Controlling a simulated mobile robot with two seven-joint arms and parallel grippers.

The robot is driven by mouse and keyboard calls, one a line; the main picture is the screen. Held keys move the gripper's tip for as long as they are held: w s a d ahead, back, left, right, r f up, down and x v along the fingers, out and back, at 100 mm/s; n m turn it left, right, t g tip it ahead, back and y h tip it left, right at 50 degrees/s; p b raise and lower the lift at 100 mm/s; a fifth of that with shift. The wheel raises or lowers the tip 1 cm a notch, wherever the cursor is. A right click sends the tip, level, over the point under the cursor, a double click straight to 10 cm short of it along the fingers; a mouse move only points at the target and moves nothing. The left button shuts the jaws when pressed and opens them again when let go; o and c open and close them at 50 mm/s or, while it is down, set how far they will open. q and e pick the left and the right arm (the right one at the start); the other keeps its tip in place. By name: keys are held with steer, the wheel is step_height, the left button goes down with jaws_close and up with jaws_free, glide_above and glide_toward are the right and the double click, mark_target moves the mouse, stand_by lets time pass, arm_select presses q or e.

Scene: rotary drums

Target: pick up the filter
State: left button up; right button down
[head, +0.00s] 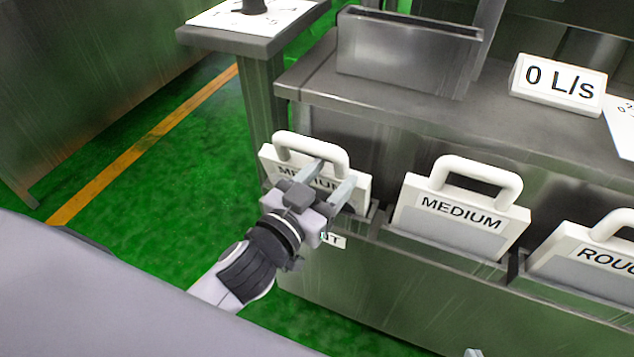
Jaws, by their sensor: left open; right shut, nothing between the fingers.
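Several white-framed filters with loop handles stand in slots along the front of a metal bench. The left filter (361,195) reads MEDIUM, its label partly hidden by my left gripper (330,178). That gripper is open just in front of this filter's face, below its handle; I cannot tell whether it touches. The middle filter (458,222) also reads MEDIUM. The right filter (590,262) begins with ROUG and is cut off by the picture edge. A small pale tip of my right gripper (473,352) shows at the bottom edge, away from the filters.
The metal bench (400,108) carries an upright steel box (405,55) and a sign reading 0 L/s (558,85). A pedestal with a dial plate (257,15) stands at the back left. Green floor (190,170) with a yellow line is clear at left.

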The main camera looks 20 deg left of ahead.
mark_target(337, 171)
arm_select(q)
steer(key=shift+x, duration=1.8)
steer(key=shift+d, duration=0.1)
jaws_close()
